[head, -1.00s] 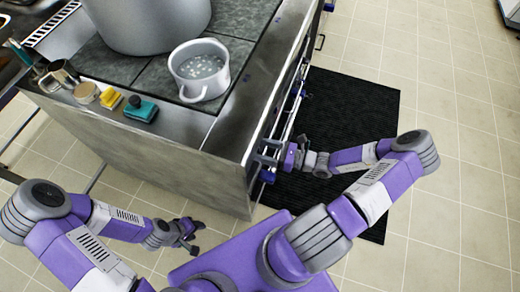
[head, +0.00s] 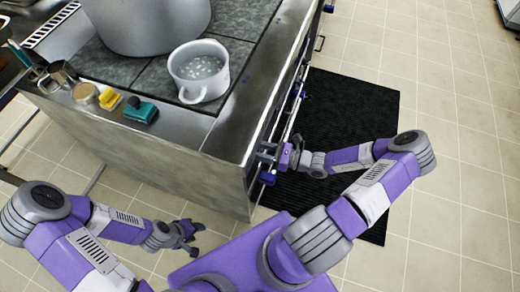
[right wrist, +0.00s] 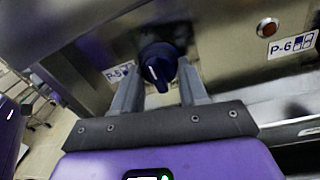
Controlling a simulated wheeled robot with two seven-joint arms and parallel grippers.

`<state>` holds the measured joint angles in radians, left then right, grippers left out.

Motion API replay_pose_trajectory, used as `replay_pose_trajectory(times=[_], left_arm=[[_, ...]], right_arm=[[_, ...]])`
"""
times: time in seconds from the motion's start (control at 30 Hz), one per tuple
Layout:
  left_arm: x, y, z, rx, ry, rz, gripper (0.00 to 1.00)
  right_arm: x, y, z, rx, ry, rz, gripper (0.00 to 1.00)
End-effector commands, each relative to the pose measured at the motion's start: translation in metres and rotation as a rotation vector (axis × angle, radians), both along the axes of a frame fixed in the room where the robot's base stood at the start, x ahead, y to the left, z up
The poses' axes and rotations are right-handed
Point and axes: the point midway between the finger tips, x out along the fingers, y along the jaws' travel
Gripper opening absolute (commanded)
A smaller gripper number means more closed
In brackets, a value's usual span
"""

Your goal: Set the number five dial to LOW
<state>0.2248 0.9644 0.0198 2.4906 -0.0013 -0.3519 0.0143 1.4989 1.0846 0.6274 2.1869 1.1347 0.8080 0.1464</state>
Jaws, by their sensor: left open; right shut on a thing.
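The number five dial (right wrist: 158,62) is a dark blue knob with a white pointer mark, on the steel stove front beside the P-5 label (right wrist: 119,72). In the right wrist view the mark points down and slightly left. My right gripper (right wrist: 160,88) is shut on this dial, one finger on either side. In the head view my right gripper (head: 267,161) is at the near corner of the stove front, where the dial is hard to make out. My left gripper (head: 190,234) is open and empty, low over the floor in front of the stove's end panel.
The stove (head: 140,150) bears a large stockpot (head: 145,22), a smaller pot (head: 198,70), a yellow block and a teal sponge (head: 140,110). A rail runs along its front. A P-6 label (right wrist: 292,43) is to the right. A black mat (head: 345,110) lies on the open tiled floor.

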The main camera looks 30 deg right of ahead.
Motion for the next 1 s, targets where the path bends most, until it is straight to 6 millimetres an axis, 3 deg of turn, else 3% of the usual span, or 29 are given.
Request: replay_pose_trajectory(times=[0.37, 1.0], left_arm=[[0.0, 0.0, 0.026, 0.0, 0.0, 0.0, 0.47], [0.0, 0.0, 0.068, 0.0, 0.0, 0.0, 0.47]], right_arm=[[-0.001, 0.001, 0.003, 0.133, 0.117, 0.003, 0.12], [-0.002, 0.002, 0.001, 0.591, 0.506, 0.002, 0.12]])
